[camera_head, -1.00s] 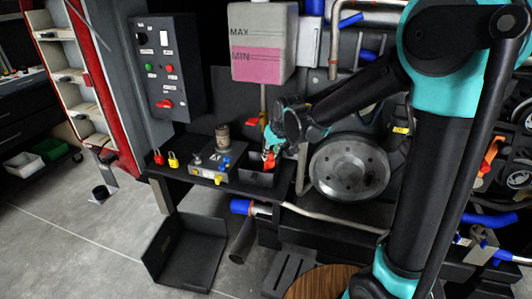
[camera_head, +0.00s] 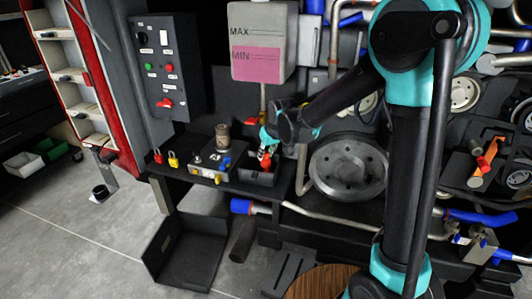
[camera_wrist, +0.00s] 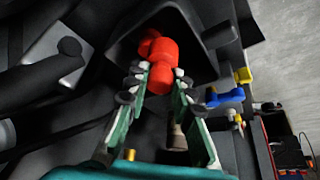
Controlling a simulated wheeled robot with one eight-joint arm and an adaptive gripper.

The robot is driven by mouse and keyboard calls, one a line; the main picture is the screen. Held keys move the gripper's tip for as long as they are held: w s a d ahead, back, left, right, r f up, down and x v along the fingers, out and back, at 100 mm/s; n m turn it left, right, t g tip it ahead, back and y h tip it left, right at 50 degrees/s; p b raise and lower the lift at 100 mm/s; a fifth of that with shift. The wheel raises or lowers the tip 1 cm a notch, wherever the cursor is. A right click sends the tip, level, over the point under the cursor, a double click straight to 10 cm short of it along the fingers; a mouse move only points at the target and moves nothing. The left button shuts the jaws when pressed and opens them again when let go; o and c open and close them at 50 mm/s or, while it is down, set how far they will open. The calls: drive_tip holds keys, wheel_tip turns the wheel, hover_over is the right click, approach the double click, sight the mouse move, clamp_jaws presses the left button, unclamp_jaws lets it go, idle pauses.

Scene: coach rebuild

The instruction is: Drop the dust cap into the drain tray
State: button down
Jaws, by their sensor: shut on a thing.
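The red dust cap (camera_wrist: 163,55) is between my fingertips in the wrist view, with a rounded, stepped shape. My gripper (camera_wrist: 157,82) is shut on it. In the head view my gripper (camera_head: 267,148) is over a small dark open-topped tray (camera_head: 258,178) on the bench, apparently the drain tray, with the red cap (camera_head: 265,161) at its opening. The dark tray (camera_wrist: 205,68) also shows behind the cap in the wrist view. I cannot tell whether the cap touches it.
Left of the tray stands a grey block (camera_head: 210,166) with blue and yellow fittings. A round metal disc (camera_head: 348,167) is close on the right. A pink-filled tank (camera_head: 258,45) hangs above. A larger black pan (camera_head: 185,252) lies on the floor below.

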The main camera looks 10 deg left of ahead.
drive_tip(key=shift+f, duration=0.15)
drive_tip(key=c, duration=1.3)
unclamp_jaws()
drive_tip(key=v, duration=1.3)
drive_tip(key=shift+w+a, duration=0.15)
drive_tip(key=shift+w, duration=0.05)
